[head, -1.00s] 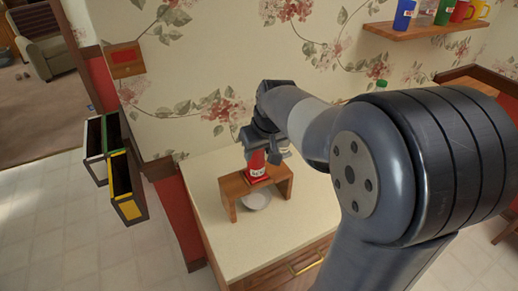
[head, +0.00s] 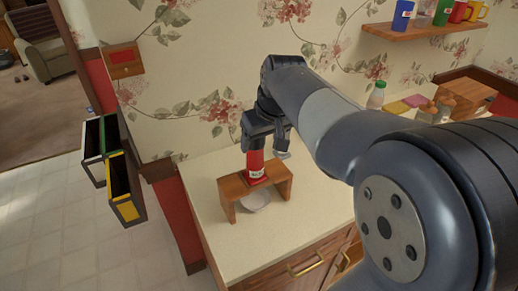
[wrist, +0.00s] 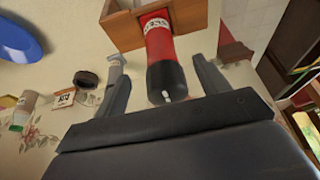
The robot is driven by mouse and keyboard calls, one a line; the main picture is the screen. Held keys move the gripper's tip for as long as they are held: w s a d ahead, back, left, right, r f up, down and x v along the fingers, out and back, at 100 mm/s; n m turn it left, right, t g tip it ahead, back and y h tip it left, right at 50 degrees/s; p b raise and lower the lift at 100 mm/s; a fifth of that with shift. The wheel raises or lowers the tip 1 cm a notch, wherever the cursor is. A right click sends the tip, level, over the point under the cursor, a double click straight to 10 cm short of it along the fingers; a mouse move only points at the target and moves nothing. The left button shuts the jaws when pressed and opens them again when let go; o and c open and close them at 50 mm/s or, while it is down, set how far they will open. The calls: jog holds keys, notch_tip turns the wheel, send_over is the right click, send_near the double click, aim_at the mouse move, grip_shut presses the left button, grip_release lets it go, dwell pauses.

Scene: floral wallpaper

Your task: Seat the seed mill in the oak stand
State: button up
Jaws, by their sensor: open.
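The seed mill (head: 256,164) is a red cylinder with a white label and a dark end. It stands upright in the top board of the oak stand (head: 278,181), a small wooden bridge on the counter. In the wrist view the mill (wrist: 157,42) shows its black end towards me, with the stand (wrist: 196,14) beyond it. My gripper (head: 266,140) is open just above the mill. Its fingers (wrist: 160,70) lie one on each side of the black end, with a gap to both.
A white dish (head: 255,201) sits under the stand. A bottle with a green cap (head: 376,95) and a wooden rack stand further right on the counter. A shelf (head: 420,31) with coloured mugs hangs above. Narrow bins (head: 122,190) are at the left. The counter front is clear.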

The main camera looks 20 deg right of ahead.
aim_at(260, 144)
jog(key=v, duration=0.5)
jog(key=shift+w, duration=0.1)
jog(key=x, duration=1)
jog(key=shift+f+p, duration=0.2)
jog(key=shift+p, duration=0.15)
jog(key=shift+w+a, duration=0.1)
jog(key=shift+r+p, duration=0.35)
jog(key=shift+p, duration=0.1)
jog(key=shift+f, duration=0.15)
